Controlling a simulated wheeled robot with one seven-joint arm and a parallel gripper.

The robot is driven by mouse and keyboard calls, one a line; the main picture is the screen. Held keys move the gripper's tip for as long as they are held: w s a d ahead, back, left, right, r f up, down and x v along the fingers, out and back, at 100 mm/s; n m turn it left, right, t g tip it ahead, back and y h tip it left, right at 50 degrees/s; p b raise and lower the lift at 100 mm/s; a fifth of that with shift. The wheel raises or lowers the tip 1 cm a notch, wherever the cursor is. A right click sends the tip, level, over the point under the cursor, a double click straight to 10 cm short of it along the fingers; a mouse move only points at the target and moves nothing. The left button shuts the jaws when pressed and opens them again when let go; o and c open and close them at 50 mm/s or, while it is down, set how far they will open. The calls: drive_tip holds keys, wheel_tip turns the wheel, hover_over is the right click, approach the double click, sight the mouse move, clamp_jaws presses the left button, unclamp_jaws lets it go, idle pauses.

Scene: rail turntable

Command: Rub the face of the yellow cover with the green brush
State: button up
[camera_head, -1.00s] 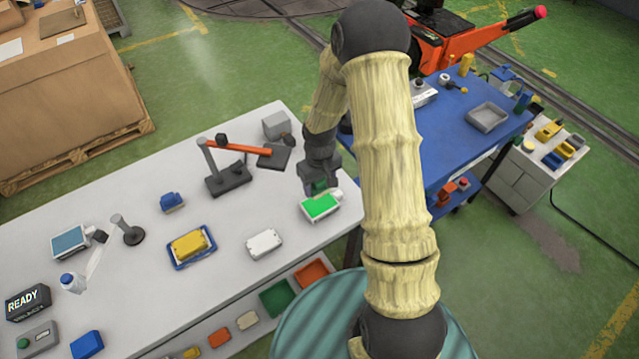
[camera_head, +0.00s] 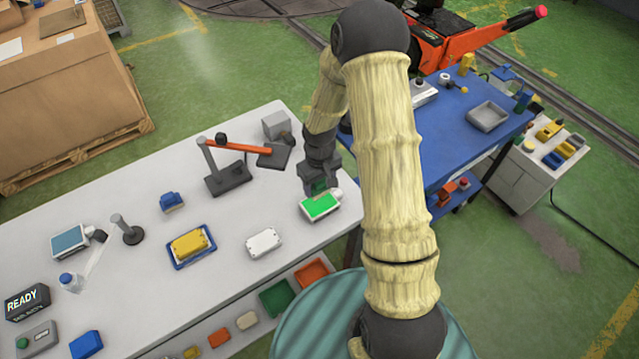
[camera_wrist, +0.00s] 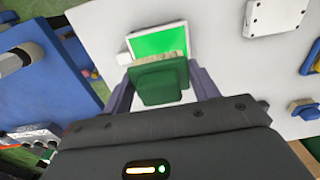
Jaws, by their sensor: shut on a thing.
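The yellow cover (camera_head: 189,243) lies in a blue tray on the white table, left of my gripper. Its corner shows at the right edge of the wrist view (camera_wrist: 318,56). My gripper (camera_head: 318,183) is at the table's right end, apart from the cover. In the wrist view my gripper (camera_wrist: 161,88) is shut on the green brush (camera_wrist: 161,86), one finger on each side. The brush's pale bristles point away from the palm. They overlap the lower edge of a white box with a green face (camera_wrist: 160,43); I cannot tell whether they touch it.
A white plate (camera_head: 263,243) lies between the box and the blue tray (camera_head: 177,262). A dark stand with an orange arm (camera_head: 240,147) rises behind them. A small blue block (camera_head: 171,202) sits behind the tray. A blue table (camera_head: 450,140) stands to the right.

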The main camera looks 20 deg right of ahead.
sight(320, 204)
drive_tip(key=shift+f+b, duration=1.95)
drive_tip(key=shift+f, duration=0.85)
drive_tip(key=shift+f+b, duration=0.35)
drive_tip(key=shift+f, duration=0.2)
drive_tip(key=shift+r, duration=0.1)
drive_tip(key=shift+r+p, duration=2.75)
drive_tip(key=shift+r, duration=0.75)
drive_tip(key=shift+f, duration=0.1)
